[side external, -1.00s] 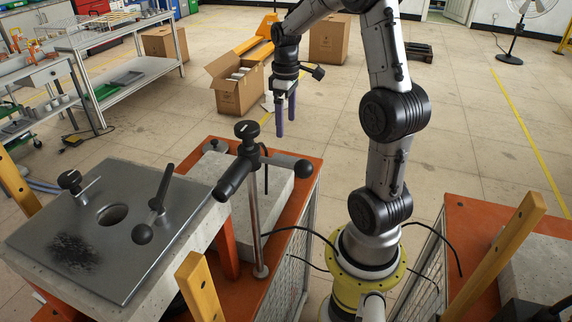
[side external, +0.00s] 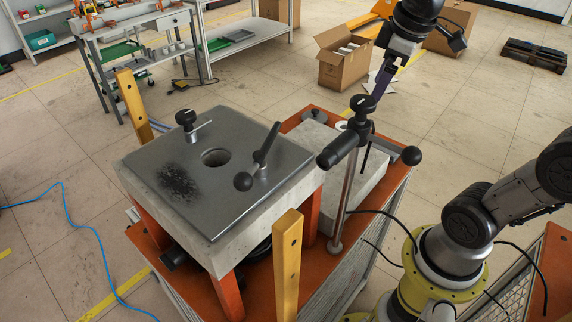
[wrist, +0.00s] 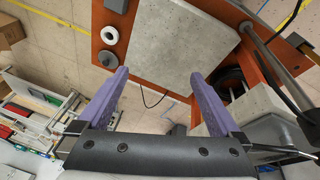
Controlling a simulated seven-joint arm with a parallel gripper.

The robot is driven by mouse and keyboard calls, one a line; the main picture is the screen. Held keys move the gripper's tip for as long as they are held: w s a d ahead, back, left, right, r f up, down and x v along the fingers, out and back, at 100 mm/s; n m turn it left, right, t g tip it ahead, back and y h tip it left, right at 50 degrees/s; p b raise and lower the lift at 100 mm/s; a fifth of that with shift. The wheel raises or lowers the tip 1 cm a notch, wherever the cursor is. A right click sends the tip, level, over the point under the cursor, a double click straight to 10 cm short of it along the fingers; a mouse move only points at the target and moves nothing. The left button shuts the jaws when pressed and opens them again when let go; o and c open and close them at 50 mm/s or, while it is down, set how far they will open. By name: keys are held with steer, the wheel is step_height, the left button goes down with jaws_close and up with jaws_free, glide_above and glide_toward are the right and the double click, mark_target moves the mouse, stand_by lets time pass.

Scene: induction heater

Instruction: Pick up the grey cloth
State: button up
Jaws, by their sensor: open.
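I cannot make out a grey cloth for certain in either view. My gripper (side external: 378,86) hangs in the air past the back right of the heater in the side view, its purple fingers pointing down at a tilt. In the wrist view my gripper (wrist: 160,73) is open, with its two purple fingers wide apart and nothing between them. Beyond the fingertips lies a grey concrete slab (wrist: 172,42) on an orange frame. The slab also shows in the side view (side external: 358,178), partly behind a clamp post.
A dark metal plate (side external: 238,185) with a round hole and black knobs covers the heater at centre. An upright clamp post (side external: 345,195) with black handles stands beside the slab. A yellow post (side external: 287,262) rises in front. An open cardboard box (side external: 345,68) stands on the floor behind.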

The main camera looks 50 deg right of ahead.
steer(key=s+a+f+m+t+y, duration=0.1)
steer(key=s+a+f+m+t, duration=0.1)
steer(key=s+a+f, duration=0.3)
steer(key=s+a+m, duration=0.1)
steer(key=s+a, duration=0.1)
steer(key=s, duration=0.2)
steer(key=shift+m, duration=0.3)
